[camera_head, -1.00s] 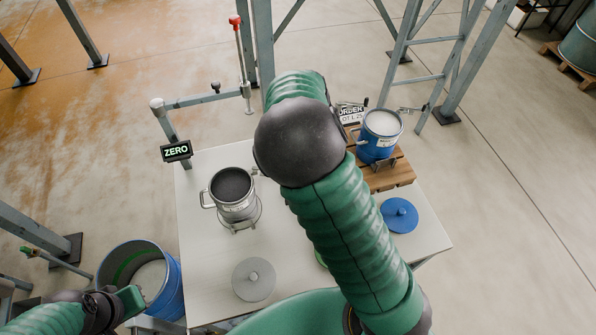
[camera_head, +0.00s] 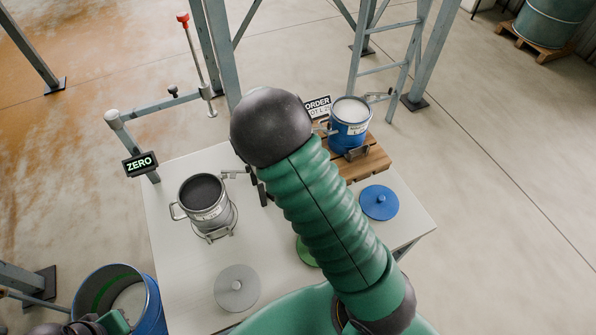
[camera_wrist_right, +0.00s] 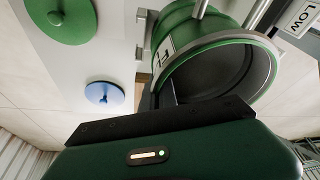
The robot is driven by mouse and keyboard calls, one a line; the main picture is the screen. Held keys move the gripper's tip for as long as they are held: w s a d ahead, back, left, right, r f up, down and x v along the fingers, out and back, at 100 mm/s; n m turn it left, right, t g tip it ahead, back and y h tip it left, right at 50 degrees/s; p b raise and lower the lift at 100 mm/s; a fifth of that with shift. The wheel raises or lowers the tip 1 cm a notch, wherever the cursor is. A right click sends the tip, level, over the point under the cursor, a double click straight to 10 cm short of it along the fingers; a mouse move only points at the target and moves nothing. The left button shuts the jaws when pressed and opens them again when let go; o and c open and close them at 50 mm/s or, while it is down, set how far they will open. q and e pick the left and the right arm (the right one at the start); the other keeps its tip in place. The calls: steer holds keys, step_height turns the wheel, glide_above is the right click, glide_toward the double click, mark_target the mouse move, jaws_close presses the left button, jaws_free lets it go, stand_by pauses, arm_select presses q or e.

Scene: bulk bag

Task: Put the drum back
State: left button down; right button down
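A green drum (camera_wrist_right: 175,28) shows in the right wrist view, its open, dark mouth facing the camera and a white label on its side. In the head view it is hidden behind my right arm. My right gripper's dark front edge (camera_wrist_right: 165,120) lies close against the drum's mouth; its fingertips are hidden, so I cannot tell its grip. A blue drum (camera_head: 344,136) stands upright on a wooden pallet. A grey handled pot (camera_head: 205,207) with dark contents stands on the table. My left gripper (camera_head: 114,322) is partly visible at lower left beside a large blue bin.
The table (camera_head: 180,265) holds a grey lid (camera_head: 237,288), a blue lid (camera_head: 379,202) and a partly covered green lid (camera_head: 306,250). The large blue bin (camera_head: 152,307) stands left. A display reads ZERO (camera_head: 140,164). Steel posts and a ladder (camera_head: 385,68) rise behind the table.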

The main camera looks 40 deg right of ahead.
steer(key=x, duration=0.4)
steer(key=shift+w+a+f, duration=0.1)
steer(key=shift+a+f, duration=0.15)
steer(key=shift+a, duration=0.2)
steer(key=c, duration=2)
jaws_free()
steer(key=shift+a, duration=0.1)
steer(key=o, duration=0.3)
